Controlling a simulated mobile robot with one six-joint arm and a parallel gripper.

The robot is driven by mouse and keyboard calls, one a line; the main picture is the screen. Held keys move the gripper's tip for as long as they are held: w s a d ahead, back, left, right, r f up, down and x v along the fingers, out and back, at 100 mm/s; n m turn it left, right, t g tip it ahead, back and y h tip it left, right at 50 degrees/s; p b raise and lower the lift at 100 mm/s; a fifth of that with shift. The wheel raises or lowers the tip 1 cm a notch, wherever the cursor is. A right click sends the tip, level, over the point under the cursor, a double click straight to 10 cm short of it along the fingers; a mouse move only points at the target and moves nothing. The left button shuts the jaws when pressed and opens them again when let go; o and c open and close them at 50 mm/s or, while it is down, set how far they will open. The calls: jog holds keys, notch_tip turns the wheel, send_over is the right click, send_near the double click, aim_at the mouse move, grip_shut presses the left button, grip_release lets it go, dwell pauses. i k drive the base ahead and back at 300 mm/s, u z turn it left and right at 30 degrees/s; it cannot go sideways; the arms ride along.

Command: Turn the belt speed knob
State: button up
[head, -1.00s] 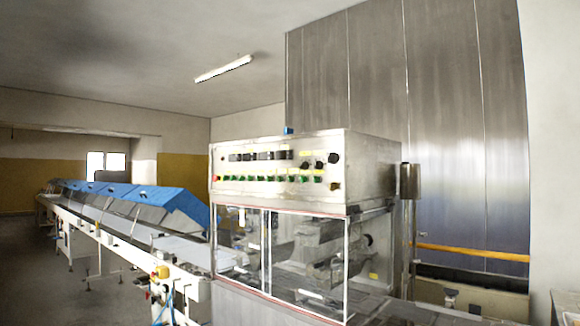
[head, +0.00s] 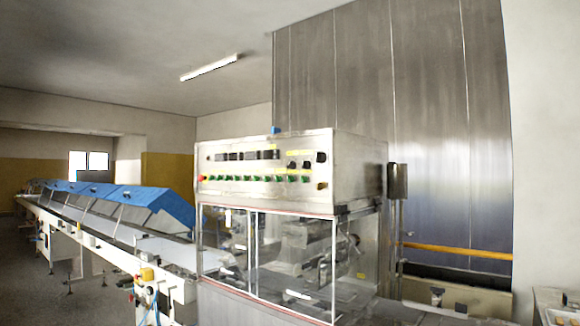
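The machine's control panel (head: 237,178) faces me at the middle of the head view, above a glazed cabinet. It carries a row of green switches (head: 250,178), a row of dark displays or dials (head: 246,155) and several black knobs (head: 306,165) at its right end. A red button (head: 201,178) sits at its left end. The labels are too small to read, so I cannot tell which knob sets the belt speed. My gripper is not in view.
A long conveyor (head: 110,245) with blue covers (head: 150,200) runs from the machine to the far left. Floor (head: 60,300) shows at the lower left. A tall metal wall (head: 430,130) stands behind, with a yellow rail (head: 460,250) at its foot. A pale wall bounds the right.

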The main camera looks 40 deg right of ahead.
aim_at(292, 165)
jog(key=i, duration=0.9)
jog(key=u, duration=0.05)
